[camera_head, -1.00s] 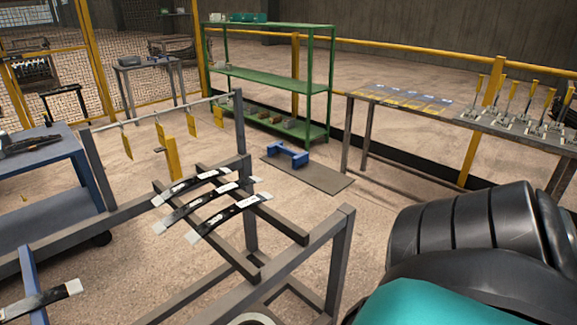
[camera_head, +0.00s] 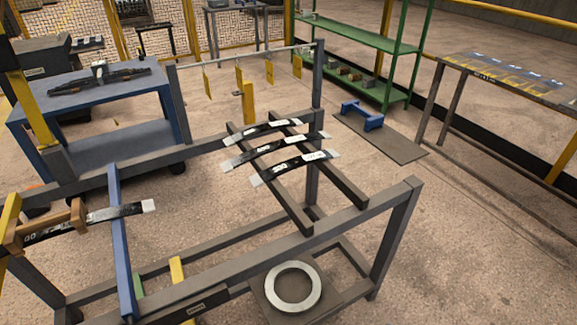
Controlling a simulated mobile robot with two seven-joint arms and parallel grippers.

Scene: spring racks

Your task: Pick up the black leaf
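Three black leaves with pale ends lie side by side across two dark rails of the grey rack: a far one (camera_head: 262,131), a middle one (camera_head: 272,149) and a near one (camera_head: 291,168). Another black leaf (camera_head: 105,215) lies at the left, across a blue bar (camera_head: 121,245), with its left part behind tan blocks (camera_head: 45,228). More dark leaf-like pieces (camera_head: 100,78) lie on the blue cart. Neither of my grippers is in view.
The grey rack frame (camera_head: 350,232) fills the middle, with a pale ring (camera_head: 293,287) low inside it. A blue cart (camera_head: 95,100) stands at the left. Green shelves (camera_head: 365,45) and a grey table (camera_head: 510,75) stand at the back right.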

